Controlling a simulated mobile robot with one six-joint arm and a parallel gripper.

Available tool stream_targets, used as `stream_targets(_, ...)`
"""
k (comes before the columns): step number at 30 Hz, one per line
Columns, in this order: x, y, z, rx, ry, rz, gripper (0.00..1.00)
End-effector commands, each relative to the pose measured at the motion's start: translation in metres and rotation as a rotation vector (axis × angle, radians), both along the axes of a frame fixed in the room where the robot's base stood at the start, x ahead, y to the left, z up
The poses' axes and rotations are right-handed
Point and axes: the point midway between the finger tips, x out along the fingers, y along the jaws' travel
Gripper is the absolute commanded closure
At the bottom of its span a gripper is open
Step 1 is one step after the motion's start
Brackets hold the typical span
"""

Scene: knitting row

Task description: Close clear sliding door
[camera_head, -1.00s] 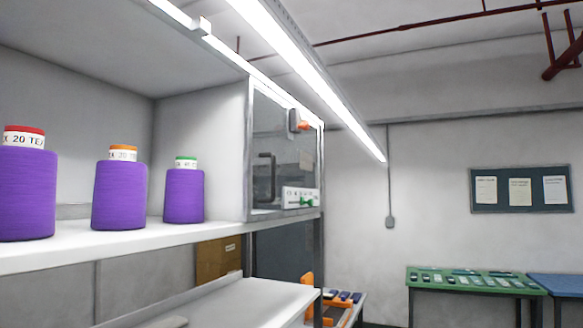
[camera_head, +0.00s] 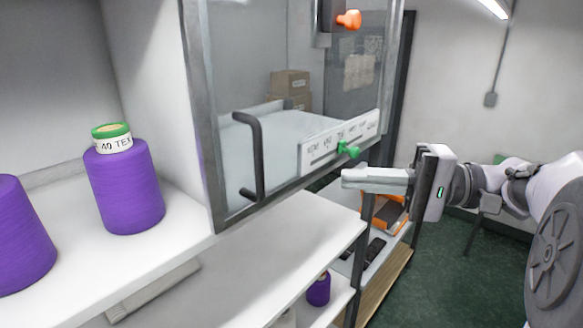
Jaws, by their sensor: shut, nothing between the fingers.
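The clear sliding door (camera_head: 285,60) is a see-through panel in a grey metal frame, in the upper middle of the head view. A dark upright bar handle (camera_head: 256,155) is on its left side. My gripper (camera_head: 346,178) is at the right, pointing left, with its fingers shut and empty. It appears below the green knob and to the right of the handle, apart from the handle. Whether it touches the door frame cannot be told. To the left of the door frame the shelf bay is uncovered.
Purple thread cones (camera_head: 125,185) stand on the white upper shelf at the left. A green knob (camera_head: 347,150) and an orange knob (camera_head: 349,19) are at the door's right part. A lower white shelf (camera_head: 270,260) juts out below. Green floor is open at the right.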

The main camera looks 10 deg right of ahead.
Motion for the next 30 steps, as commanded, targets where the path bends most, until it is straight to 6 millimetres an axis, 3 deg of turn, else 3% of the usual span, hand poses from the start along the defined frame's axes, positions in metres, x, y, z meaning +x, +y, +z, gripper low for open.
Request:
stream_targets(10, 0.023, 0.074, 0.004, -0.001, 0.003, 0.005, 1.00)
stream_targets(15, 0.012, 0.098, 0.003, -0.001, 0.003, 0.002, 1.00)
stream_targets(21, 0.006, 0.110, 0.000, -0.001, 0.003, 0.001, 1.00)
stream_targets(30, 0.006, 0.110, 0.000, -0.003, 0.002, 0.001, 1.00)
